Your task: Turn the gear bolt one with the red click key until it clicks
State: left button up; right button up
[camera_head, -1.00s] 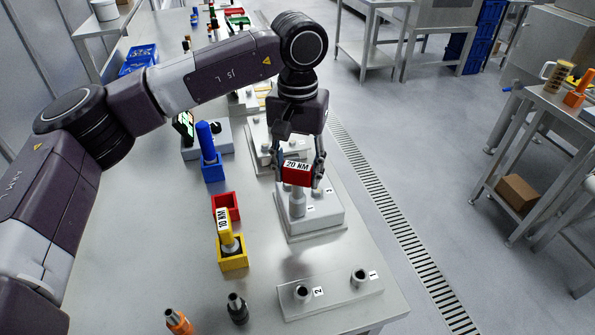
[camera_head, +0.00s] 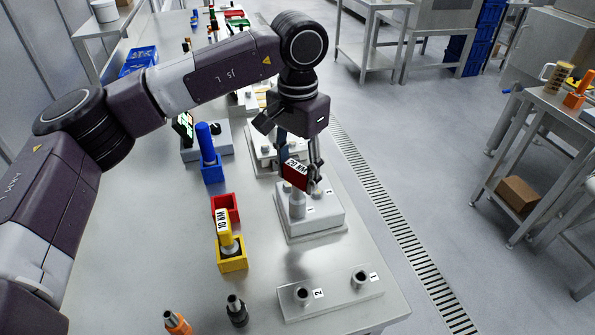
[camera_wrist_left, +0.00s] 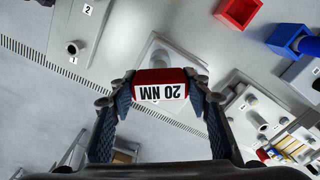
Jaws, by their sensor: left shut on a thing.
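The red click key (camera_head: 291,179), labelled 20 NM, is in my left gripper (camera_head: 300,172). The left wrist view shows the key (camera_wrist_left: 160,76) clamped between both fingertips (camera_wrist_left: 161,92). My right gripper is not in view.
An empty red holder (camera_head: 235,214) stands left of the block. Near it are a yellow key (camera_head: 225,232) in its holder and a blue key (camera_head: 205,142) in its holder. A plate (camera_head: 335,298) with two sockets lies at the table's front right. Two loose bits stand at the front.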

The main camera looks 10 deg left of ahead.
pick_arm(q)
jog(key=o, duration=1.4)
jog(key=shift+o, duration=0.2)
jog(key=shift+r, duration=0.1)
